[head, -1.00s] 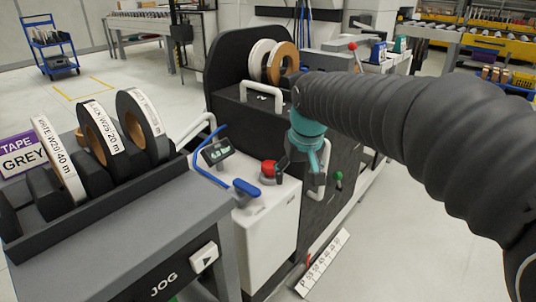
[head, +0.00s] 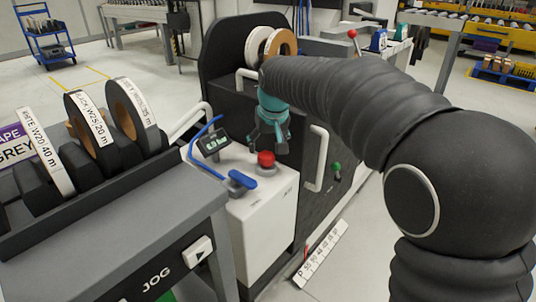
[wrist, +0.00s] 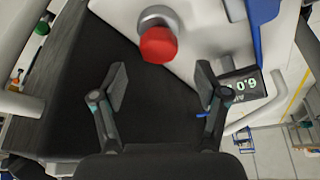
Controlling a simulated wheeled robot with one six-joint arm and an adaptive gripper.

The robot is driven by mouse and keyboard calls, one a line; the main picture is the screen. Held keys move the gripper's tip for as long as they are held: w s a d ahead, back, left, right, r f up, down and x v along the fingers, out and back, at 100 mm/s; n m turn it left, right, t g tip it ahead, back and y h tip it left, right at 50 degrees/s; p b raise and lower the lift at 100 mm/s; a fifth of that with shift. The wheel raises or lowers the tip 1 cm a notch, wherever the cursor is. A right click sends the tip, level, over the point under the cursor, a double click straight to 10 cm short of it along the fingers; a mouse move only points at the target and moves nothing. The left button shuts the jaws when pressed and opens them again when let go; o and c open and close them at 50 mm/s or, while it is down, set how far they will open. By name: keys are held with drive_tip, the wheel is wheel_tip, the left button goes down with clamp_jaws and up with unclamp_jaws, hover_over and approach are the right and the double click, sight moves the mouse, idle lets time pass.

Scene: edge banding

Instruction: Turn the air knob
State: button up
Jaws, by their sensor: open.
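A red knob (head: 266,159) on a grey collar stands on top of the white box. It also shows in the wrist view (wrist: 158,44) at the top centre. A blue lever-like handle (head: 242,180) sits beside it on the same box, partly seen in the wrist view (wrist: 262,12). Which of the two is the air knob I cannot tell from markings. A small display (head: 213,143) reads about 6.0; it also shows in the wrist view (wrist: 244,87). My gripper (head: 268,143) is open and empty, pointing down just behind the red knob. Its fingers show apart in the wrist view (wrist: 162,82).
The black machine (head: 300,125) stands right behind the box, with a white handle (head: 317,158) and a green-knobbed lever (head: 336,167). A bench with tape rolls (head: 133,120) is at the left. A blue hose (head: 196,150) curves beside the display.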

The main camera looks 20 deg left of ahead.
sight(266, 155)
drive_tip(key=shift+x, duration=2.45)
drive_tip(key=shift+d, duration=0.1)
drive_tip(key=c, duration=1.2)
